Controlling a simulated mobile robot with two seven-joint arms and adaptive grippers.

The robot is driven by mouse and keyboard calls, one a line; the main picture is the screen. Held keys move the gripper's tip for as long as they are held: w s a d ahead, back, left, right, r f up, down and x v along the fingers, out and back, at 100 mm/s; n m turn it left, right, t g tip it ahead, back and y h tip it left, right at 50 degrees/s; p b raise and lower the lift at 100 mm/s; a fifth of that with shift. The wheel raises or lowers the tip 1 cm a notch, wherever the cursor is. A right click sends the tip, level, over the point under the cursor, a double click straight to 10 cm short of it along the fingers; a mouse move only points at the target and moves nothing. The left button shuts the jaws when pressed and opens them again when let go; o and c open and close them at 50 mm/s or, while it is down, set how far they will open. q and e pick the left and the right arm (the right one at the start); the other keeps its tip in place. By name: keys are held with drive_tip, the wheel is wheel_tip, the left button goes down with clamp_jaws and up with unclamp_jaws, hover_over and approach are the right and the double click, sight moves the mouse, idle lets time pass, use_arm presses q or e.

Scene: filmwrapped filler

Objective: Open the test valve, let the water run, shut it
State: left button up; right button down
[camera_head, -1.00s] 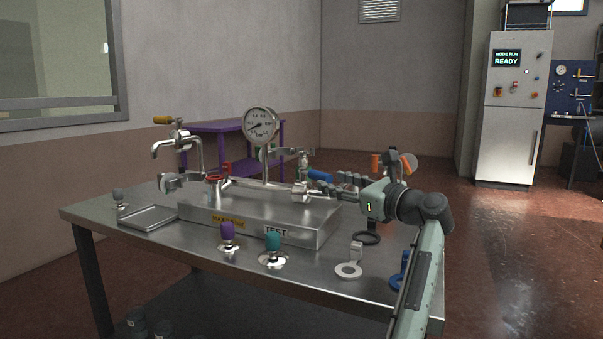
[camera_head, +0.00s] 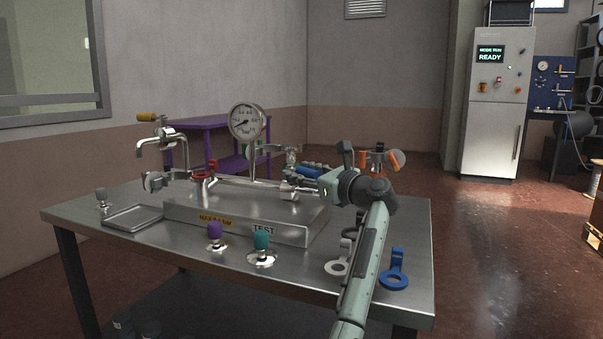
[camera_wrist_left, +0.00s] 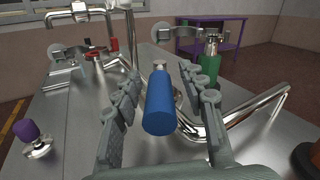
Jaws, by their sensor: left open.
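A blue cylindrical handle (camera_wrist_left: 160,103) on a metal stem sits between the two fingers of my left gripper (camera_wrist_left: 160,82) in the left wrist view. The fingers are open on either side of it, with gaps showing. In the head view the blue handle (camera_head: 312,170) lies just behind my left gripper (camera_head: 303,188) at the right end of the pipework. A tap with an orange handle (camera_head: 147,117) and a spout (camera_head: 140,148) stands at the left. No water shows. My right gripper is not in view.
A round gauge (camera_head: 247,121) rises above the pipe. Purple (camera_head: 214,231) and teal (camera_head: 261,240) knobs, a shallow tray (camera_head: 133,222) and a blue ring tag (camera_head: 396,268) are on the steel table. A green handle (camera_wrist_left: 209,68) stands right of the blue one.

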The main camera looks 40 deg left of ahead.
use_arm(q)
clamp_jaws()
idle(0.5)
